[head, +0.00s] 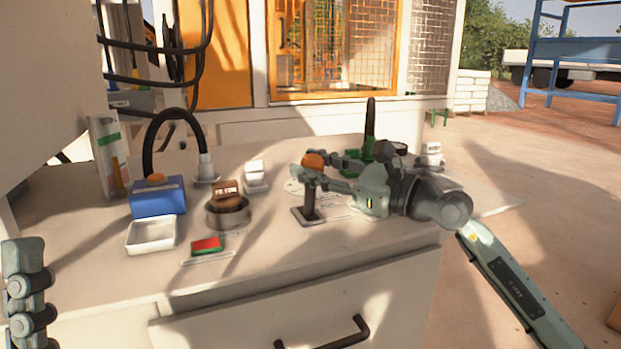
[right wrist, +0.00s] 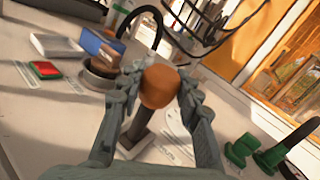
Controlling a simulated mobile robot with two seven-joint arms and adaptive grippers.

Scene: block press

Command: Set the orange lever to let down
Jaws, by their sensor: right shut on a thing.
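The orange lever is a dark post with a round orange knob (head: 313,160) on top, standing on a dark base plate (head: 309,216) at the middle of the table. My right gripper (head: 322,170) reaches in from the right and is shut on the orange knob. In the right wrist view the knob (right wrist: 159,87) sits between both fingers, with the post below it. The post looks nearly upright. Part of the knob is hidden by the fingers in the head view.
Left of the lever are a round dish with a brown block (head: 228,192), a red and green pad (head: 207,246), a white tray (head: 151,236) and a blue box (head: 158,198) with a black hose. A green lever (head: 369,135) stands behind my right gripper. The table front is clear.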

